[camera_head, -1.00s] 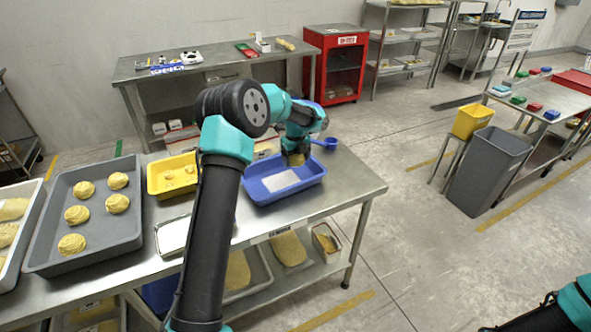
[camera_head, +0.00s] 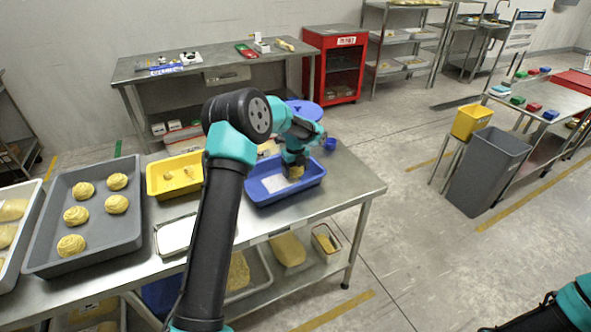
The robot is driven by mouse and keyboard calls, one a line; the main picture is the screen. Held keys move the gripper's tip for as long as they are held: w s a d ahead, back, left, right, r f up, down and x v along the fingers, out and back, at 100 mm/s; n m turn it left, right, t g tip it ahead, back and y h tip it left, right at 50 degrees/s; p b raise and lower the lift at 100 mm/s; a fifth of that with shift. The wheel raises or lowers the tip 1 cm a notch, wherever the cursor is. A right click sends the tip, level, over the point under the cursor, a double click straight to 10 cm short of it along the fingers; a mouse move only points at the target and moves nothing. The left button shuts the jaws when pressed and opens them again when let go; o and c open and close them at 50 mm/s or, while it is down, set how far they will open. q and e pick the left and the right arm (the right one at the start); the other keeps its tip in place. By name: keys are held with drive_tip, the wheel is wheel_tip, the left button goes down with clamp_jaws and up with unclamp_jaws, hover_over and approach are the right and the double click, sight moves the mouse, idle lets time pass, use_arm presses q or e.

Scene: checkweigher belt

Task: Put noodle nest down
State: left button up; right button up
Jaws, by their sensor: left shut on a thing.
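My left gripper (camera_head: 294,169) reaches down into the blue tray (camera_head: 270,199) on the steel table. It is shut on a yellow noodle nest (camera_head: 296,174), which is partly hidden by the fingers. The nest is inside the tray's walls, near its right end; I cannot tell whether it touches the tray floor. A white sheet (camera_head: 273,184) lies on the tray floor. Several more noodle nests (camera_head: 71,244) sit in the grey tray (camera_head: 128,243) at the left. My right gripper is out of view; only part of that arm shows at the lower right.
A yellow tray (camera_head: 155,190) with small pieces stands left of the blue tray. A white scale-like plate (camera_head: 173,236) lies in front of it. The table's right end is clear.

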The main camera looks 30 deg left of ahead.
use_arm(q)
drive_tip(key=shift+f, duration=0.5)
drive_tip(key=o, duration=0.9)
wheel_tip(320, 180, up, 13)
drive_tip(key=shift+r, duration=0.1)
idle(0.6)
